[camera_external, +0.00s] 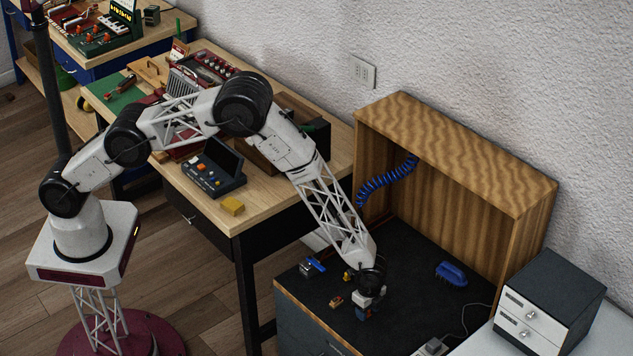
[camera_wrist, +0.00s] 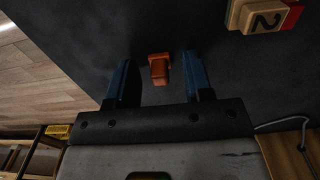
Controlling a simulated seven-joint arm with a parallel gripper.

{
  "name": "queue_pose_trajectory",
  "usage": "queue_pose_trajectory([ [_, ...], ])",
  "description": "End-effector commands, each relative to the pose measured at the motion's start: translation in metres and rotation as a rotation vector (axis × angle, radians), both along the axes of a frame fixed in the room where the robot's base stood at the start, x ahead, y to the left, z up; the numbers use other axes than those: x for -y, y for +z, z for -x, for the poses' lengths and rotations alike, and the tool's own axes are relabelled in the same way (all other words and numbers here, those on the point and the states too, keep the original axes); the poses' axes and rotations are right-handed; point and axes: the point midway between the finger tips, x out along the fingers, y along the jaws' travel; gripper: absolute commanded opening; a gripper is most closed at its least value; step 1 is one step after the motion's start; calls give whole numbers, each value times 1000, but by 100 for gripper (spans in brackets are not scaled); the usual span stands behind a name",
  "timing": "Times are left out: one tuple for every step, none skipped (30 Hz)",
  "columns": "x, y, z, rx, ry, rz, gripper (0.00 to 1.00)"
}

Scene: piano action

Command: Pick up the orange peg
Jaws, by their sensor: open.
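The orange peg (camera_wrist: 160,70) is a small orange block standing on the dark work surface in the wrist view. My gripper (camera_wrist: 158,78) has two blue fingers spread apart, one on each side of the peg in the picture, with dark gaps between each finger and the peg. I cannot tell whether the fingertips reach down to the peg's height. In the external view my gripper (camera_external: 366,312) is low over the dark bench top, and I cannot make out the peg there.
A wooden block marked 2 with a red end (camera_wrist: 262,15) lies near the right finger. On the bench are a blue brush-like object (camera_external: 451,273) and a small vise-like device with a blue part (camera_external: 312,267). A wooden hood (camera_external: 455,150) encloses the back. A drawer cabinet (camera_external: 550,300) stands right.

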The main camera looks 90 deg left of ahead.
Motion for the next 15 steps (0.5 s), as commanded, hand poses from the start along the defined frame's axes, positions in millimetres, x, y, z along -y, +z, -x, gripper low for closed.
queue_pose_trajectory([
  [0,0,0,0,0,0,47],
  [0,0,0,0,0,0,47],
  [0,0,0,0,0,0,47],
  [0,0,0,0,0,0,47],
  [0,0,0,0,0,0,47],
  [0,0,0,0,0,0,47],
  [0,0,0,0,0,0,47],
  [0,0,0,0,0,0,47],
  [0,0,0,0,0,0,47],
  [0,0,0,0,0,0,47],
  [0,0,0,0,0,0,47],
  [0,0,0,0,0,0,47],
  [0,0,0,0,0,0,47],
  [0,0,0,0,0,0,42],
  [0,0,0,0,0,0,36],
])
